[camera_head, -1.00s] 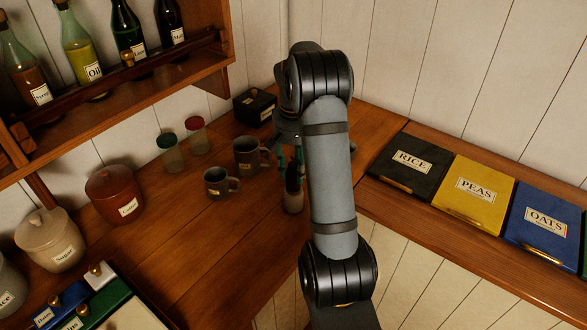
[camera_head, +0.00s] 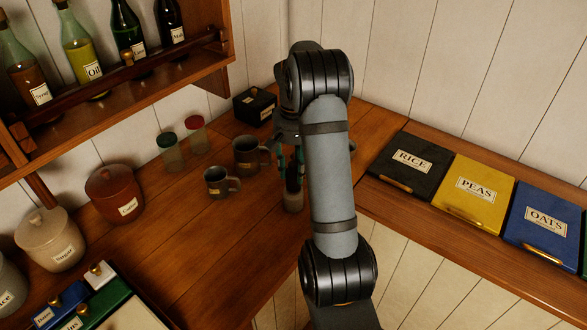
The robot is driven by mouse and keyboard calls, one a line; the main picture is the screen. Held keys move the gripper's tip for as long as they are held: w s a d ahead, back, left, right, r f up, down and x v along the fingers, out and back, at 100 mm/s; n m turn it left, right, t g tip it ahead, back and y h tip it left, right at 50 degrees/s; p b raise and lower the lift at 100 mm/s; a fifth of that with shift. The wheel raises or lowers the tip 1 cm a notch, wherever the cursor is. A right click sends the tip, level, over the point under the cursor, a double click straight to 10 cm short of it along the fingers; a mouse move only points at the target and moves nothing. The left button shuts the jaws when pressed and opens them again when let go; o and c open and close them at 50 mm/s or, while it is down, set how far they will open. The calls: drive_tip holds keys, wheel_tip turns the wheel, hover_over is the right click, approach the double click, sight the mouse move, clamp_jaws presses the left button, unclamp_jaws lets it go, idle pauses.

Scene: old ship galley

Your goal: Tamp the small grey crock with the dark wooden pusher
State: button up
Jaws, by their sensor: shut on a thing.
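The small grey crock (camera_head: 292,202) stands on the wooden counter, just left of my arm, partly hidden by it. My gripper (camera_head: 290,165) is above the crock, its teal-tipped fingers pointing down, and my arm covers part of it. It is shut on the dark wooden pusher (camera_head: 293,183), a dark upright shape between the fingers and the crock. The pusher's lower end is at the crock's mouth; I cannot tell how deep it reaches inside.
Two dark mugs (camera_head: 217,182) (camera_head: 246,156) stand left of the gripper. Shakers with green (camera_head: 170,151) and red (camera_head: 196,134) lids and a black box (camera_head: 255,106) are behind. A red-brown crock (camera_head: 114,194) stands left. The front counter (camera_head: 225,245) is clear.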

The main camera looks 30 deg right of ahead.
drive_tip(key=shift+r+p, duration=2.6)
drive_tip(key=shift+r, duration=0.65)
